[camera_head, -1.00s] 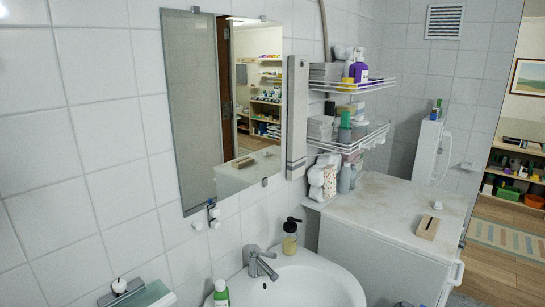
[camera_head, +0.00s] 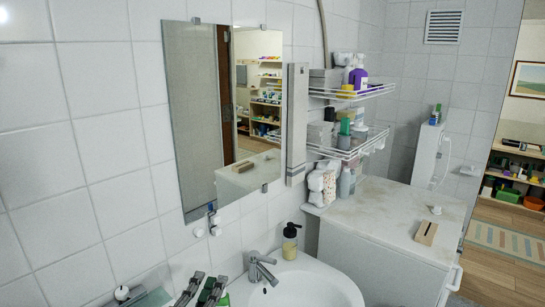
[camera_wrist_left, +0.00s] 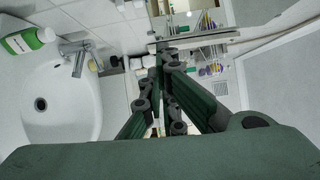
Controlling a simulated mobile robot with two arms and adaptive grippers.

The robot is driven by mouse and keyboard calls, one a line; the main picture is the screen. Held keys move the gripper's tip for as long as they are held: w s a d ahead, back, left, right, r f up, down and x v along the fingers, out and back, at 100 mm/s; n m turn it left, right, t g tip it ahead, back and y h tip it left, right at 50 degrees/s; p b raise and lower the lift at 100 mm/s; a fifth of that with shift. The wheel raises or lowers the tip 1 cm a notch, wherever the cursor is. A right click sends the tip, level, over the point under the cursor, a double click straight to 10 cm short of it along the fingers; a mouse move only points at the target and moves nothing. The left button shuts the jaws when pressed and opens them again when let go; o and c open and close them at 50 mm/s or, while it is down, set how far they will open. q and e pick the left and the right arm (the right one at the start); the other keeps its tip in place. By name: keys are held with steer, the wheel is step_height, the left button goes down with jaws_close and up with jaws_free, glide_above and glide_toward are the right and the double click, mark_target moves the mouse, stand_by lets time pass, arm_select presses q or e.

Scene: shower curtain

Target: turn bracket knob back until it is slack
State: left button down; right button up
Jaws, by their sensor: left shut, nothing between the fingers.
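A small bracket with a blue part and white round knobs (camera_head: 215,231) sits on the wall below the mirror's lower left corner. Another white round knob (camera_head: 122,293) shows at the glass shelf at the bottom left. I cannot tell for sure which is the bracket knob. My left gripper (camera_head: 216,279) rises from the bottom edge, below the mirror and left of the faucet, apart from the wall bracket. In the left wrist view its dark green fingers (camera_wrist_left: 162,48) are shut with nothing between them. My right gripper is not in view.
The washbasin (camera_head: 310,288) with its faucet (camera_head: 262,267) and soap dispenser (camera_head: 290,241) stands right of my gripper. The mirror (camera_head: 225,110) hangs above. A cabinet (camera_head: 375,215) and loaded wire racks (camera_head: 352,91) are to the right. The tiled wall at left is bare.

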arm_select(q)
steer(key=d+r+m+g+h, duration=0.2)
steer(key=d+r+m+h, duration=0.9)
steer(key=m, duration=0.9)
steer(key=m+g+y, duration=1.1)
steer(key=m+g, duration=0.2)
steer(key=m, duration=1.4)
glide_above(123, 294)
steer(key=s+d, duration=0.1)
steer(key=d, duration=0.9)
steer(key=f, duration=1.5)
steer(key=shift+s+d, duration=0.1)
steer(key=shift+s, duration=0.1)
steer(key=s+a+r+y, duration=0.15)
steer(key=a+y, duration=0.25)
steer(key=a, duration=0.7)
steer(key=shift+m, duration=0.4)
steer(key=f+b, duration=0.2)
steer(key=f, duration=0.1)
steer(key=f+b, duration=0.2)
steer(key=f, duration=0.1)
steer(key=shift+w+d+f+b, duration=0.1)
steer(key=shift+w+d+b, duration=0.1)
steer(key=shift+b, duration=0.15)
steer(key=shift+s, duration=0.1)
